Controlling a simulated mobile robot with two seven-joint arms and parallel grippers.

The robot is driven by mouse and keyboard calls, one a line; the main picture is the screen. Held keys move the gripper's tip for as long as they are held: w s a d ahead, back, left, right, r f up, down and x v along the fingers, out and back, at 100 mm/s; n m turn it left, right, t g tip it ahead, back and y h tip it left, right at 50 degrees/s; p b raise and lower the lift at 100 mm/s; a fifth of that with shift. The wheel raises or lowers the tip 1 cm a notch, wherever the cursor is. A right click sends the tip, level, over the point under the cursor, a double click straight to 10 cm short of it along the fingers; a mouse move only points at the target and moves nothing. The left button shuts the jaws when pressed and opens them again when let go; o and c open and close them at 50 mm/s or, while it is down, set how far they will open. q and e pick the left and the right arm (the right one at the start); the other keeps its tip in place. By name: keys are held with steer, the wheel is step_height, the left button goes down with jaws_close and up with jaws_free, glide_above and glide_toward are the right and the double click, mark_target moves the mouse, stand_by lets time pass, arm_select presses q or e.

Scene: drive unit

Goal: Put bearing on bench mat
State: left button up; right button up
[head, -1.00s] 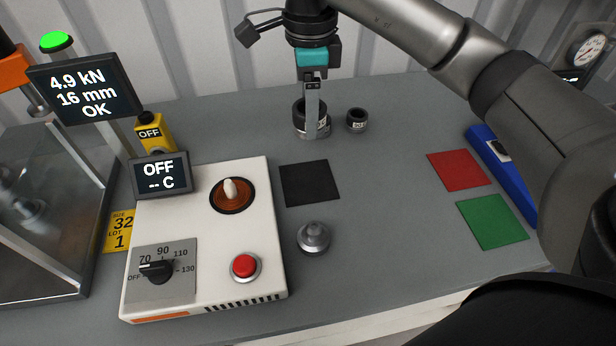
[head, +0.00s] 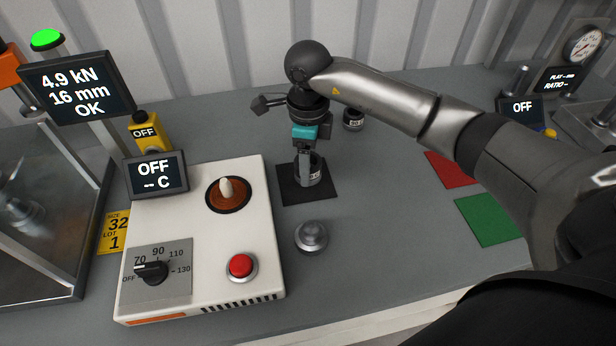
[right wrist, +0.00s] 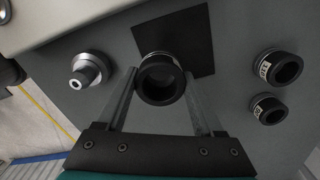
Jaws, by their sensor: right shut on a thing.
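My right gripper (head: 307,178) comes down over the black square bench mat (head: 328,190). It is shut on a dark ring-shaped bearing (head: 315,174) with a pale label band. The bearing is upright, over the mat in the head view; I cannot tell whether it touches it. In the right wrist view the bearing (right wrist: 161,80) sits between the two fingers, overlapping the near edge of the mat (right wrist: 185,35). My left gripper is not in view.
Two similar rings stand right of the mat in the right wrist view (right wrist: 283,67) (right wrist: 268,108). A metal knobbed piece (head: 311,236) stands in front of the mat. The white heater box (head: 205,240) is close on the left. Red (head: 452,170) and green (head: 488,219) mats lie right.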

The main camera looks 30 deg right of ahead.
steer(key=shift+f, duration=2.35)
steer(key=shift+f+b, duration=0.1)
steer(key=shift+b, duration=0.2)
steer(key=o, duration=1.3)
steer(key=shift+c, duration=0.2)
step_height(320, 180, up, 12)
steer(key=p, duration=0.1)
